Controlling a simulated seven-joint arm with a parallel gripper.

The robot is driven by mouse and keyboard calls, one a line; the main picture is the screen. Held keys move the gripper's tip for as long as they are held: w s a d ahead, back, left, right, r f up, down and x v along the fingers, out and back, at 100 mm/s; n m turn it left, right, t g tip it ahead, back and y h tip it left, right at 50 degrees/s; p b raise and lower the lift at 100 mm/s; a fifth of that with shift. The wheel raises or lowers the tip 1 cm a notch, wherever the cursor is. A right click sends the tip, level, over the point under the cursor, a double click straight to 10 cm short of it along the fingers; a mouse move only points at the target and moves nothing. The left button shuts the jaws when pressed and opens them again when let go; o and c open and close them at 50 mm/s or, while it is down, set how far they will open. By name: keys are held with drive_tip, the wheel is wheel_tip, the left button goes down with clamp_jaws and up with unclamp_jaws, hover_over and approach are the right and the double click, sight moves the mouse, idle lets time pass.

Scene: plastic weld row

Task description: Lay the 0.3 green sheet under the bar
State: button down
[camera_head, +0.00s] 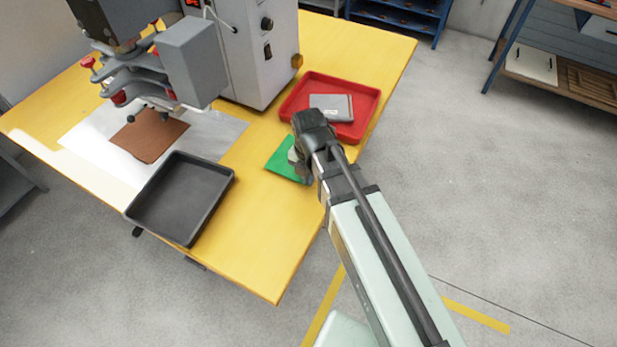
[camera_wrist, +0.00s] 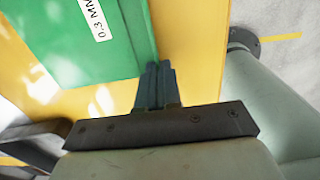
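The green sheet (camera_head: 287,160) is over the yellow table just in front of the red tray, partly hidden by my gripper. In the wrist view the green sheet (camera_wrist: 85,40) fills the upper left and bears a white "0.3 MM" label. My gripper (camera_wrist: 155,85) has its fingers close together at the sheet's near right corner and appears shut on its edge. In the head view my gripper (camera_head: 300,165) is mostly hidden behind my wrist. The machine's grey bar assembly (camera_head: 140,85) is at the upper left, above a brown pad (camera_head: 148,137).
A red tray (camera_head: 372,92) with a grey piece (camera_head: 331,106) stands behind my gripper. A black tray (camera_head: 183,240) lies at the front left of the yellow table (camera_head: 250,235), apparently empty. The brown pad lies on a pale sheet (camera_head: 215,140).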

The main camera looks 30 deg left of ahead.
drive_tip(key=shift+f, duration=0.45)
drive_tip(key=shift+f, duration=0.2)
drive_tip(key=c, duration=1.3)
unclamp_jaws()
drive_tip(key=shift+c, duration=0.2)
drive_tip(key=shift+r, duration=0.15)
wheel_tip(320, 180, up, 12)
drive_tip(key=shift+o, duration=0.6)
